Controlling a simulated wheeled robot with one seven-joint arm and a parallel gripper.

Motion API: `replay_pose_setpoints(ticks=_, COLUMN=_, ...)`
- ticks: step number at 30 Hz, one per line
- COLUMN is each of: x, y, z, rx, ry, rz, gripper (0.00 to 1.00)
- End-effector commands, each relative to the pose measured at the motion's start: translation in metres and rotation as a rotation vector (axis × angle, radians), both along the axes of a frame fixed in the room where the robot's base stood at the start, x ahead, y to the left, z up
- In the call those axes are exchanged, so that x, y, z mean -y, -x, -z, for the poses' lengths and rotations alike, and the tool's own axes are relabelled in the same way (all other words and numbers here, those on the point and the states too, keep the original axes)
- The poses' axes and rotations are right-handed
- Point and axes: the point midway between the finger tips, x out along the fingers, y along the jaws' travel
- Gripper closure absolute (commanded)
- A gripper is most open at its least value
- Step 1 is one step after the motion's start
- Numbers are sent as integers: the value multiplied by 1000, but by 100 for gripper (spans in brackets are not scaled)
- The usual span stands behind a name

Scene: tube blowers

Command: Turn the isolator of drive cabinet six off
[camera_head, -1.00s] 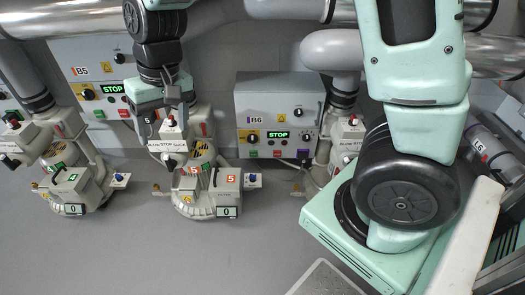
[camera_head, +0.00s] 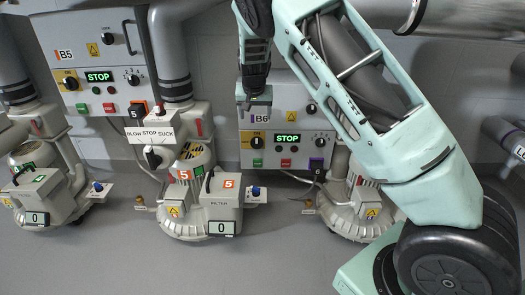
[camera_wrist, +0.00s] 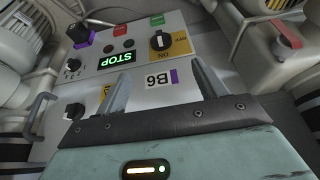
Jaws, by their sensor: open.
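Drive cabinet B6 (camera_head: 300,100) is the grey box on the back wall, right of centre in the head view. Its isolator (camera_head: 257,142) is a black rotary switch on a yellow plate at the cabinet's left. In the wrist view, where the cabinet appears upside down, the isolator (camera_wrist: 161,41) has a white mark that appears in line with the ON lettering. My gripper (camera_head: 254,97) hangs over the cabinet's upper left, above the isolator in the head view. Its two fingers (camera_wrist: 160,70) are apart and empty, with the B6 label between them and the isolator just beyond, apparently untouched.
The B6 display (camera_wrist: 116,59) reads STOP. Cabinet B5 (camera_head: 90,60) is to the left. Tube blower 5 (camera_head: 190,180) stands below left. Floor in front is clear.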

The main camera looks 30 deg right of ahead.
Motion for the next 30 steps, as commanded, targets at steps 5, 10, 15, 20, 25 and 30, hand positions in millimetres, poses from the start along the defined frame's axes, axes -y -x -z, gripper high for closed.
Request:
replay_pose_setpoints(ticks=5, x=5, y=-6, z=19, rx=-1, ry=3, rz=0, gripper=29)
replay_pose_setpoints(ticks=10, x=12, y=-16, z=52, rx=-2, ry=2, rz=1, gripper=29)
replay_pose_setpoints(ticks=15, x=19, y=-27, z=85, rx=-2, ry=2, rz=1, gripper=29)
replay_pose_setpoints(ticks=20, x=26, y=-37, z=116, rx=-1, ry=2, rz=0, gripper=29)
replay_pose_setpoints(ticks=25, x=32, y=-47, z=142, rx=-1, ry=2, rz=0, gripper=29)
replay_pose_setpoints(ticks=30, x=36, y=-52, z=156, rx=-1, ry=1, rz=-1, gripper=29)
